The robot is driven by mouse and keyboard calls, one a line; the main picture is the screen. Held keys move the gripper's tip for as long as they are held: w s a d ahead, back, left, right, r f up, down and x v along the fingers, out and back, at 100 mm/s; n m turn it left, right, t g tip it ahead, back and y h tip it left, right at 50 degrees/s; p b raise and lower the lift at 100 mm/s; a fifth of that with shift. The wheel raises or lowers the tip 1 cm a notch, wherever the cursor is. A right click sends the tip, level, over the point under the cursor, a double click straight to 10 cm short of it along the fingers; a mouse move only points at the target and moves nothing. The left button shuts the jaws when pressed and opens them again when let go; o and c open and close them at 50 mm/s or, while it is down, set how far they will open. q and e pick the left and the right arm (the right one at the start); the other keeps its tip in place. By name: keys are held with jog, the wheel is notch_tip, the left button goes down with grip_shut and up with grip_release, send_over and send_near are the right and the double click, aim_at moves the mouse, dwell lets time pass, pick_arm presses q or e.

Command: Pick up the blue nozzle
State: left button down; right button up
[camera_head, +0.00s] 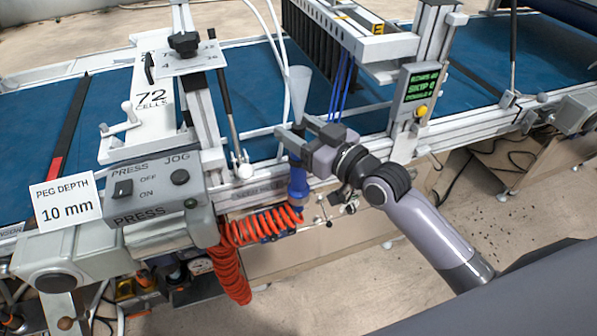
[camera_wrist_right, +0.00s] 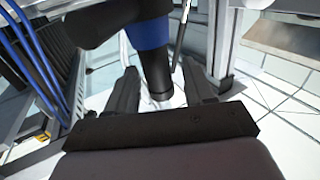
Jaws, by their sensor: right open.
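The blue nozzle (camera_head: 298,185) stands roughly upright at the front rail of the seeder, at the top of an orange coiled hose. My right gripper (camera_head: 293,133) is open at its upper part, just above the blue section. In the right wrist view, a dark cylinder with a blue band (camera_wrist_right: 149,34) reaches down between the two open fingers (camera_wrist_right: 158,78). A gap shows on both sides, so the fingers look apart from it. Part of the nozzle is hidden behind the fingers in the head view. My left gripper is not in view.
The orange coiled hose (camera_head: 232,262) hangs below the rail. A grey cone (camera_head: 299,88) rises just above the gripper. Blue tubes (camera_head: 340,90) hang close behind it. The grey press control box (camera_head: 150,192) is left, and a green display (camera_head: 421,84) is right.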

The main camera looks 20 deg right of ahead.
grip_shut()
jog(key=shift+r, duration=0.15)
notch_tip(320, 180, up, 29)
jog(key=p, duration=0.7)
dwell(1.0)
